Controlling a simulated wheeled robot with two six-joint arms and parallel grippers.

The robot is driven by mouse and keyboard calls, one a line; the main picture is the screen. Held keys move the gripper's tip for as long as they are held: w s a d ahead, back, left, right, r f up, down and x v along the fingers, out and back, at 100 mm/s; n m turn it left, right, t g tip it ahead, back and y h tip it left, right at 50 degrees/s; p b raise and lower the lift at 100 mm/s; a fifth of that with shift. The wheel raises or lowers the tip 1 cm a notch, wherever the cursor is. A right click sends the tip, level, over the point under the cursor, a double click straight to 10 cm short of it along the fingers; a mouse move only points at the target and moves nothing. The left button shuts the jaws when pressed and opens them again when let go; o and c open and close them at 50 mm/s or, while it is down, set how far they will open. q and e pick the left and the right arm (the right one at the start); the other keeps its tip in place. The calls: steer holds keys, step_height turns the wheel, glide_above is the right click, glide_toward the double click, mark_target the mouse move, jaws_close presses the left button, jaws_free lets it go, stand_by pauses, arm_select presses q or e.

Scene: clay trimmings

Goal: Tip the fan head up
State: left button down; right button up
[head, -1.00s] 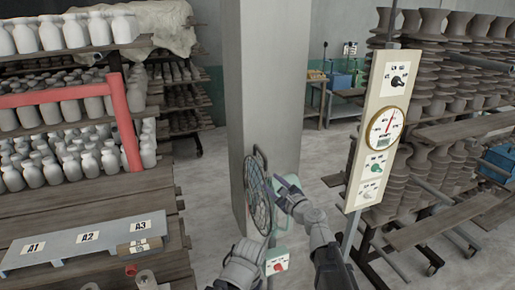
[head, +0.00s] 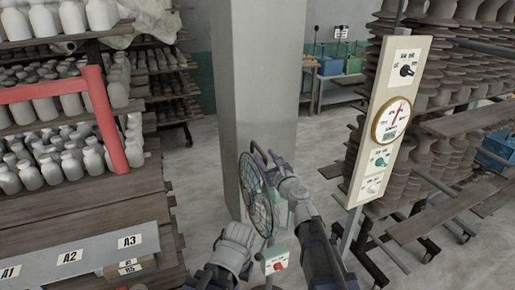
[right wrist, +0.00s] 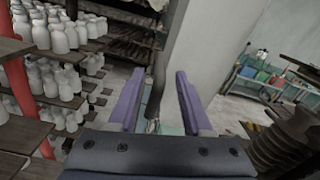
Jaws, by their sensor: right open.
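The fan head (head: 257,200), a round dark wire cage, stands before the grey pillar, its face turned left and nearly edge-on to me. A dark loop handle (head: 256,152) rises at its top edge. My right gripper (head: 272,160) is at that handle, reaching from the right. In the right wrist view its two purple fingers (right wrist: 158,103) are open, with the dark handle bar (right wrist: 157,80) between them and gaps on both sides. My right arm hides part of the fan's rear. My left gripper's fingers do not show.
A switch box (head: 275,262) with a red button is below the fan. The pillar (head: 265,80) stands close behind. A gauge panel (head: 385,125) on a post is to the right. Shelves of bottles (head: 60,150) are left, with a labelled rail (head: 80,253) in front.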

mark_target(255, 143)
steer(key=x, duration=0.7)
steer(key=shift+s+d, duration=0.1)
jaws_close()
stand_by(1.2)
